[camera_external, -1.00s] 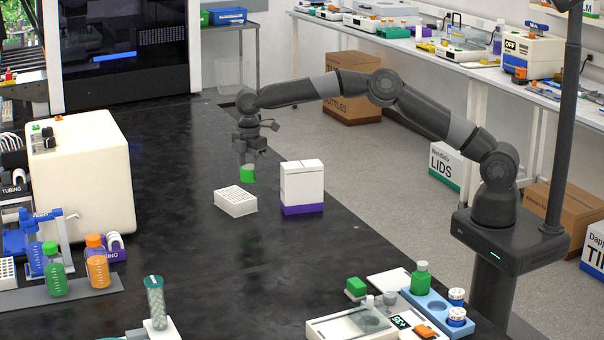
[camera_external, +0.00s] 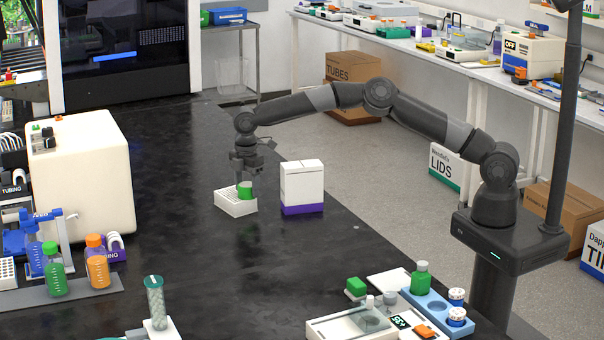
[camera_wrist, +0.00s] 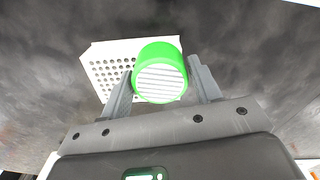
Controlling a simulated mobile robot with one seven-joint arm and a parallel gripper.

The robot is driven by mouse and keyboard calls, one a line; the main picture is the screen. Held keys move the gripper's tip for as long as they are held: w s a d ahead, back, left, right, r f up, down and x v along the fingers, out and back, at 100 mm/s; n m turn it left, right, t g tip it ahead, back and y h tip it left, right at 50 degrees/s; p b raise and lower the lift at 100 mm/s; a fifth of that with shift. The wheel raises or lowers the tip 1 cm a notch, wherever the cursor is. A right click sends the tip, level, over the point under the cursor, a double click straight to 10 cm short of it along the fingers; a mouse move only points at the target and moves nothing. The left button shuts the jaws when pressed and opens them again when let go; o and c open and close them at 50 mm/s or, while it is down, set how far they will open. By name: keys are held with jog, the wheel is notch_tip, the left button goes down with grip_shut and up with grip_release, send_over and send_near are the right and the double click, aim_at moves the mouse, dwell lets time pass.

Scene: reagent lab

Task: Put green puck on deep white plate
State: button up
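The green puck (camera_external: 245,189) has a bright green rim and a ribbed white face, which shows in the wrist view (camera_wrist: 160,80). The deep white plate (camera_external: 236,210) is a low white block with rows of round holes, lying on the black bench. The puck is over the plate's right part, at its top surface; I cannot tell whether it touches. In the wrist view the plate (camera_wrist: 107,70) lies behind the puck.
A tall white box with a purple base (camera_external: 302,186) stands close to the right of the plate. A large cream machine (camera_external: 85,175) stands at the left. A tray with bottles (camera_external: 430,305) is at the front right. The bench between is clear.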

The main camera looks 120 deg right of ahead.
aim_at(247, 184)
jog(key=o, duration=0.3)
notch_tip(247, 184, up, 12)
jog(key=a+r+h, duration=0.1)
jog(key=a+r, duration=1)
jog(key=a, duration=0.4)
jog(key=s+a+r+t+h, duration=0.1)
jog(key=s+a+r, duration=0.2)
jog(key=s+a, duration=0.3)
jog(key=s+a+r+t, duration=0.1)
jog(key=s+a+r, duration=0.2)
jog(key=a, duration=0.4)
jog(key=s+a+m+t, duration=0.1)
jog(key=s+a, duration=0.3)
jog(key=s, duration=0.5)
jog(key=s+a+m+t, duration=0.1)
jog(key=s+a, duration=0.4)
jog(key=s, duration=0.3)
jog(key=s+a+f+m+y, duration=0.1)
jog(key=s+f, duration=0.2)
jog(key=s, duration=0.4)
jog(key=s+a+f+m+t+y, duration=0.1)
jog(key=s+f, duration=0.3)
jog(key=s, duration=0.4)
jog(key=shift+s+a+m+t, duration=0.25)
jog(key=shift+a+m+t, duration=0.05)
jog(key=shift+a, duration=0.2)
